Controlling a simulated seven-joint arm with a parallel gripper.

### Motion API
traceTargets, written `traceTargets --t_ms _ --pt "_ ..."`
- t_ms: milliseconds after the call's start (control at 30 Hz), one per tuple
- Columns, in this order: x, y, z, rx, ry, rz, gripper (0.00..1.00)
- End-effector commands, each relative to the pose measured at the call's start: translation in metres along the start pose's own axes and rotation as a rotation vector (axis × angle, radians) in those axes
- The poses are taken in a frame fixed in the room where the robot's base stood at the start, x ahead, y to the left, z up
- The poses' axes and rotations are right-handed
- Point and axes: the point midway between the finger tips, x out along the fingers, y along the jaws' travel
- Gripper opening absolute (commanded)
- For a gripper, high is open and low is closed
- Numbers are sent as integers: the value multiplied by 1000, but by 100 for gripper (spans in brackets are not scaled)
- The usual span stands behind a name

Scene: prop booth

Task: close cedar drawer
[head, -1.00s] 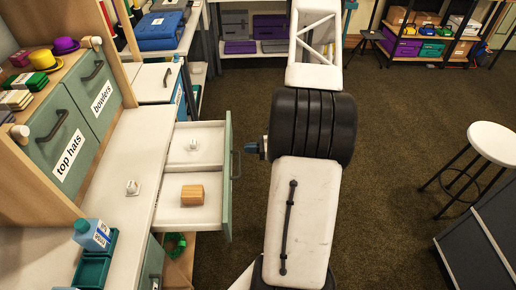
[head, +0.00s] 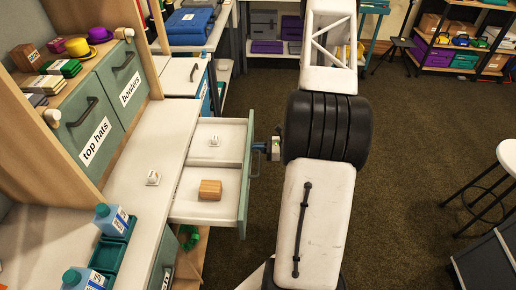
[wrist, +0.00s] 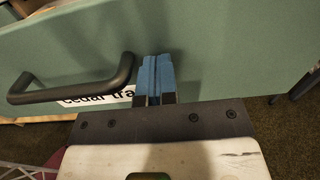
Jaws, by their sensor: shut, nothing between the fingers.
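The cedar drawer (head: 243,175) stands pulled out of the white counter, with a green front and a white inside split by a divider. A wooden block (head: 210,189) lies in its near compartment and a small white item (head: 214,141) in the far one. In the wrist view the green front (wrist: 215,45) fills the picture, with a dark bar handle (wrist: 75,85) and a partly hidden label reading "cedar tra". My gripper (head: 262,147) is shut and empty, its blue fingertips at the outer face of the front, beside the handle. They also show in the wrist view (wrist: 155,80). I cannot tell whether they touch.
Green doors marked "top hats" (head: 88,133) and "bowlers" (head: 125,80) stand above the counter (head: 150,160) at left. Cartons (head: 111,220) sit at the counter's near end. A white stool (head: 508,155) stands at right. The carpet between is clear.

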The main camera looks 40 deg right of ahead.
Motion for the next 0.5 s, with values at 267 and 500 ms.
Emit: traceTargets --t_ms 267,500 --pt "8 0 0 0 0 2 0" --pt "34 1 0 0 0 3 0"
